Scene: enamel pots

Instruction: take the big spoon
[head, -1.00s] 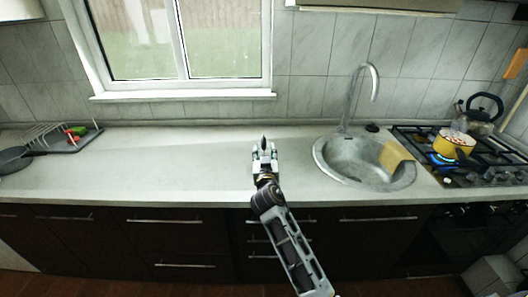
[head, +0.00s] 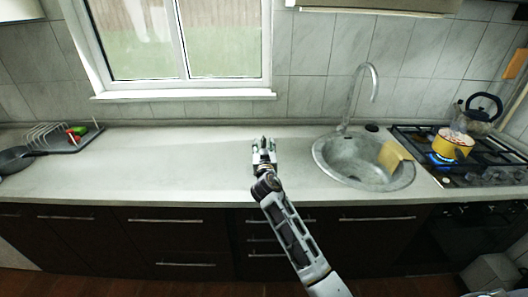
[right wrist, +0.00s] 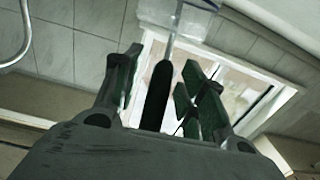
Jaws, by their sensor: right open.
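My right gripper (head: 264,147) is above the worktop, left of the sink, in the head view. In the right wrist view its dark fingers (right wrist: 165,92) stand apart. Between them is a long utensil, apparently the big spoon (right wrist: 157,95), with a black handle, a thin metal shaft and a pale, see-through-looking end at the top edge. The handle's lower end is hidden behind the gripper body. I cannot tell whether a finger touches it. In the head view the spoon is not clear. My left gripper is out of view.
The sink (head: 324,164) with a tall tap (head: 371,85) and a yellow cloth-like piece is to the right. A yellow pot (head: 453,146) stands over a lit burner, with a kettle (head: 476,117) behind. A dish rack (head: 50,135) and dark pan (head: 14,160) are far left.

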